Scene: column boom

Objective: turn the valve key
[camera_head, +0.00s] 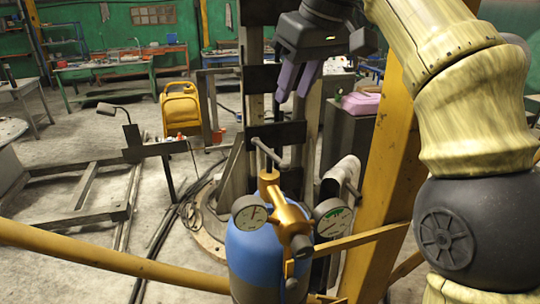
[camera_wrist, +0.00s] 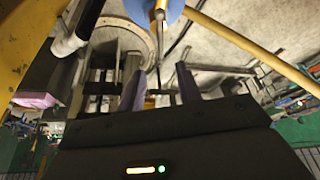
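The valve key (camera_head: 268,158) is a grey T-shaped handle on top of a brass valve (camera_head: 285,210). The valve sits on a blue gas cylinder (camera_head: 262,255) between two round gauges. My gripper (camera_head: 292,97) points down with two purple fingers spread apart. It is above and slightly right of the key in the head view, with nothing between the fingers there. In the wrist view, my gripper (camera_wrist: 160,68) shows both fingers apart, and the key's thin stem (camera_wrist: 158,72) lines up between them. I see no contact with the key.
A left gauge (camera_head: 250,213) and a right gauge (camera_head: 332,219) flank the valve. A yellow rail (camera_head: 110,262) crosses in front, and a yellow post (camera_head: 385,190) stands at right. A dark steel column (camera_head: 258,90) is behind. A pink case (camera_head: 360,103) rests on a cabinet.

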